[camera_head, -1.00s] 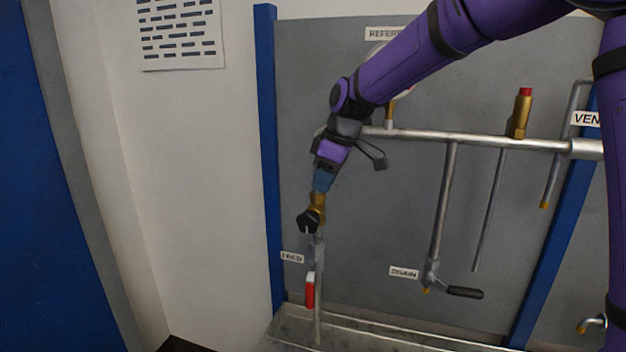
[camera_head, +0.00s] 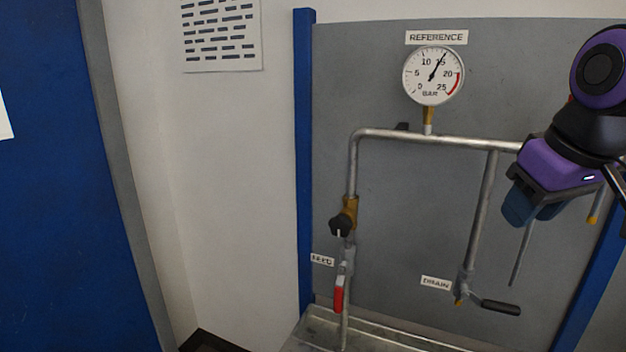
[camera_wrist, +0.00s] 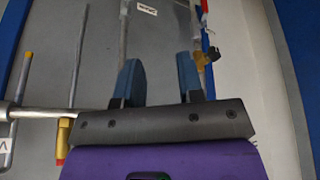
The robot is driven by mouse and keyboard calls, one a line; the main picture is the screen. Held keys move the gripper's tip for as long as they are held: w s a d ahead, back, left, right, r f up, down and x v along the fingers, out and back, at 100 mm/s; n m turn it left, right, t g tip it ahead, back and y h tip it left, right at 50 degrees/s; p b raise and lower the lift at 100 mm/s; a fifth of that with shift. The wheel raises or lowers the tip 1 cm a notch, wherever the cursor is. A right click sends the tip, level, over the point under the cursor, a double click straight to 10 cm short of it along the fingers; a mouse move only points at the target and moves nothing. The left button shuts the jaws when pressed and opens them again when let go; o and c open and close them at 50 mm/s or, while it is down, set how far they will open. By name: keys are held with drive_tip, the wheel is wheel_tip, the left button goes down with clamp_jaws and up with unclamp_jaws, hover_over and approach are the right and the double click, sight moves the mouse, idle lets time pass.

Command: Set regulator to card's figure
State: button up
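The regulator (camera_head: 344,220) is a brass body with a black knob, on the left vertical pipe above the FEED label. It also shows in the wrist view (camera_wrist: 206,58), to the right of my fingers. The REFERENCE gauge (camera_head: 434,75) stands on the horizontal pipe, and its needle points up and right, near 15 bar. A printed sheet (camera_head: 221,35) hangs on the white wall; its marks are not readable as figures. My gripper (camera_head: 534,212) is well right of the regulator. In the wrist view my blue fingers (camera_wrist: 159,82) are apart with nothing between them.
A red-handled valve (camera_head: 339,294) sits below the regulator. A drain valve with a dark lever (camera_head: 495,306) is at the lower right. A blue post (camera_head: 304,150) edges the grey panel. A metal tray (camera_head: 375,338) runs along the bottom. The panel between regulator and drain pipe is clear.

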drive_tip(key=s+d+f+m, duration=0.2)
drive_tip(key=s, duration=0.5)
drive_tip(key=shift+d+f+m+t, duration=0.2)
drive_tip(key=shift+d+m+t, duration=0.1)
drive_tip(key=shift+d+m, duration=0.1)
idle(2.7)
